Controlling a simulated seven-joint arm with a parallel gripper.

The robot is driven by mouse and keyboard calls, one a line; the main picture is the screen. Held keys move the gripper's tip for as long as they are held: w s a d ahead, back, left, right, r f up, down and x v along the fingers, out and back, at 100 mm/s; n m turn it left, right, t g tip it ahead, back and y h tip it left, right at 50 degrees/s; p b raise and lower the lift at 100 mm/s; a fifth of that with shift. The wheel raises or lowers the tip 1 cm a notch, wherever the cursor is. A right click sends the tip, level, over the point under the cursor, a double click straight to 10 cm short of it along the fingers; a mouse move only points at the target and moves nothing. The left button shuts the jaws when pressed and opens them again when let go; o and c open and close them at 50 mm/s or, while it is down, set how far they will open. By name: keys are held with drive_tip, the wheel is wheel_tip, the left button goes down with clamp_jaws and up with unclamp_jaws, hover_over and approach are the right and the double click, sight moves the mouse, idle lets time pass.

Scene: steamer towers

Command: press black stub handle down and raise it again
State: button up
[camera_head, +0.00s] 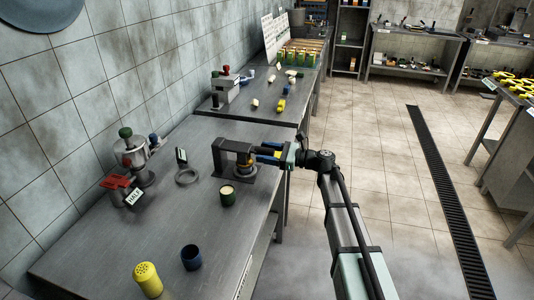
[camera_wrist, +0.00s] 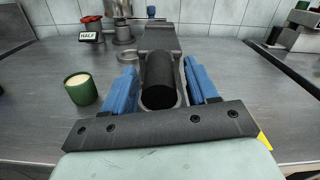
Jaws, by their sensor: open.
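The black stub handle (camera_wrist: 160,85) shows in the wrist view as a thick black cylinder with its round end toward me. It extends from a dark metal press (camera_wrist: 160,38), which stands on the steel bench in the head view (camera_head: 222,156). My gripper (camera_wrist: 160,68) is open, with one blue finger on each side of the handle. Narrow gaps seem to show between the fingers and the handle; I cannot tell whether either touches. In the head view my gripper (camera_head: 268,152) is at the right side of the press, and the handle is hard to make out there.
A green cup (camera_head: 227,196) stands close in front of the press. A grey ring (camera_head: 187,176), a metal pot (camera_head: 133,155) and a HALF sign (camera_head: 133,198) are to the left. The front middle of the bench is clear.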

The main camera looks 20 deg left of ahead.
sight(252, 148)
clamp_jaws()
idle(0.3)
drive_tip(key=shift+r, duration=0.1)
drive_tip(key=shift+r+h, duration=0.5)
drive_tip(key=shift+r, duration=0.2)
drive_tip(key=r+h, duration=0.1)
drive_tip(key=r, duration=0.1)
drive_tip(key=a+r+h, duration=0.1)
drive_tip(key=r, duration=0.1)
drive_tip(key=r+h, duration=0.2)
drive_tip(key=shift+a+r, duration=0.1)
drive_tip(key=shift+a, duration=0.25)
drive_tip(key=a+r+h, duration=0.4)
drive_tip(key=a+h, duration=0.3)
drive_tip(key=a, duration=0.1)
drive_tip(key=a+r+h, duration=0.5)
drive_tip(key=a+h, duration=0.2)
drive_tip(key=a, duration=0.2)
drive_tip(key=shift+a+r+h, duration=0.2)
drive_tip(key=shift+a+h, duration=0.05)
drive_tip(key=shift+h, duration=0.05)
